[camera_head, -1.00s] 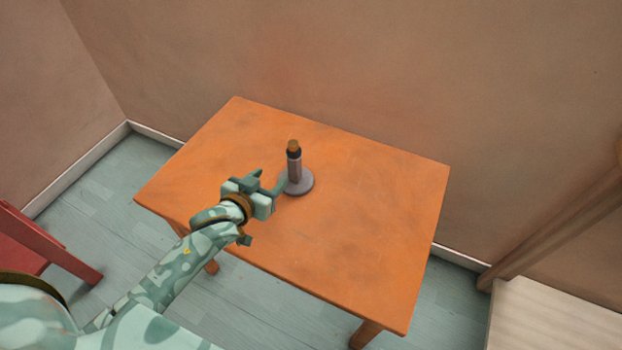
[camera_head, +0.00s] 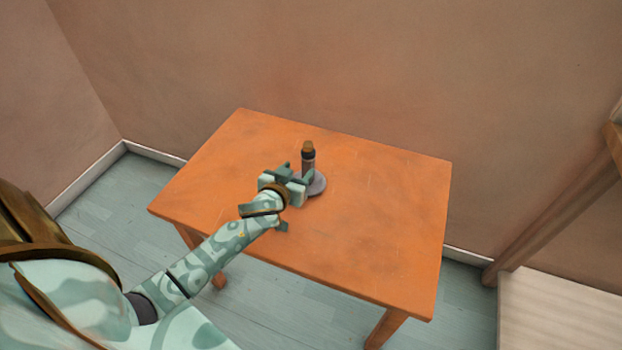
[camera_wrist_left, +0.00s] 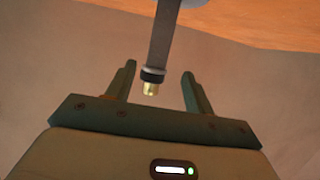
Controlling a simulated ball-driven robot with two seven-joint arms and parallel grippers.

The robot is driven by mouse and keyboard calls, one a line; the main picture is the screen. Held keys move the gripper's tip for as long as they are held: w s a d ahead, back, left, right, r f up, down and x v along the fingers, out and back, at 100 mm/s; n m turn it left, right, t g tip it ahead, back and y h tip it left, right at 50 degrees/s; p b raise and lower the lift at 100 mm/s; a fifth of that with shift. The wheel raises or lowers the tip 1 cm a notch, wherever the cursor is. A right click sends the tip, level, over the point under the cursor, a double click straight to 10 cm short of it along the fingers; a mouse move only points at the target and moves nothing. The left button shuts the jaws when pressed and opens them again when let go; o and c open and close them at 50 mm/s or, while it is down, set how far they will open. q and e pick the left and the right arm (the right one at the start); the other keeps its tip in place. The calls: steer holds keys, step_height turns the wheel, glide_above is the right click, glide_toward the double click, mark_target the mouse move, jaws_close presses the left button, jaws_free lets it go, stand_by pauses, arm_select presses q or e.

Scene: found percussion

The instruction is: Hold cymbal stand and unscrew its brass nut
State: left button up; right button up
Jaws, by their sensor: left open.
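The cymbal stand (camera_head: 309,164) stands upright on the table (camera_head: 385,220), with a grey round base, a grey post and a dark collar near the top. Its brass nut (camera_head: 308,146) sits on top, above the collar. My left gripper (camera_head: 296,174) is open at the near left side of the post, below the nut, and hides part of the base. In the left wrist view, the post (camera_wrist_left: 162,40) hangs down from the top, and the nut (camera_wrist_left: 151,89) shows between the two open fingers. I cannot tell whether the fingers touch the post. My right gripper is out of view.
The orange tabletop is otherwise bare. Walls (camera_head: 330,60) stand behind the table and at the left. A pale wooden surface (camera_head: 555,310) and a wooden post (camera_head: 560,215) are at the right. Floor (camera_head: 110,215) shows at the left.

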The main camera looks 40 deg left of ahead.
mark_target(306, 165)
arm_select(q)
steer(key=b+x, duration=0.1)
steer(key=x, duration=0.2)
steer(key=shift+w+f, duration=0.2)
steer(key=shift+w, duration=0.15)
steer(key=b+x, duration=0.2)
steer(key=x, duration=0.1)
steer(key=b+x, duration=0.1)
steer(key=shift+w+d+f, duration=0.1)
steer(key=shift+w+f, duration=0.2)
steer(key=shift+f, duration=0.1)
steer(key=shift+w, duration=0.3)
steer(key=shift+r, duration=0.2)
jaws_close()
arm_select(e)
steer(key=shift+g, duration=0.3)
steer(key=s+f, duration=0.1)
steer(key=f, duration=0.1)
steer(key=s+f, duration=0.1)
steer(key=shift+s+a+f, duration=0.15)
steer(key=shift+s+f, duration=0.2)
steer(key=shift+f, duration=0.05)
